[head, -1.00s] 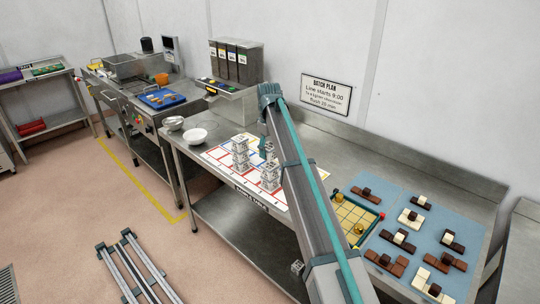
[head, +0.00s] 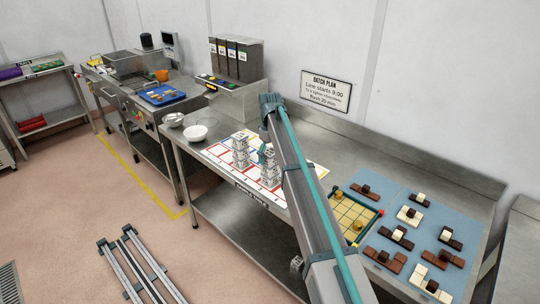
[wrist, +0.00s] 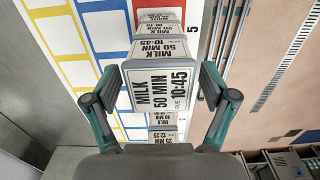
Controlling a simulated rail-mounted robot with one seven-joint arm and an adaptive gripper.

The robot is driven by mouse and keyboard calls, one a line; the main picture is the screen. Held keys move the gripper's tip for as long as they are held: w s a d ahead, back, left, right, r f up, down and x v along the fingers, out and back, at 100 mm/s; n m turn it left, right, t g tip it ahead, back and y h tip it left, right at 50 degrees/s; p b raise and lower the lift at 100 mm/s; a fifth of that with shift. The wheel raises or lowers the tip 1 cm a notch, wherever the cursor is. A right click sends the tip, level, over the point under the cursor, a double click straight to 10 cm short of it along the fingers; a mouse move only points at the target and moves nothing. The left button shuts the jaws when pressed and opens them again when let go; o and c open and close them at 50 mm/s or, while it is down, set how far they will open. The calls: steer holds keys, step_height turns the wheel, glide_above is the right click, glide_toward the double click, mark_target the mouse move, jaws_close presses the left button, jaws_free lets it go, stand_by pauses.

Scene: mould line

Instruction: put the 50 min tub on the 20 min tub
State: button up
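The 50 min tub (wrist: 162,90) is a pale block labelled "MILK 50 MIN 10:45". In the head view my gripper (head: 264,147) is at the right stack (head: 270,178) on the table. The arm hides part of that stack. Whether the 50 min tub rests on the 20 min tub is unclear.
A second stack of tubs (head: 240,150) stands close by, to the left, on the printed mat (head: 222,154). A gold-coloured mould tray (head: 352,219) and chocolate pieces lie to the right.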

mark_target(270, 151)
step_height(270, 151, up, 12)
steer(key=b, duration=0.3)
steer(key=shift+r, duration=0.15)
stand_by(0.4)
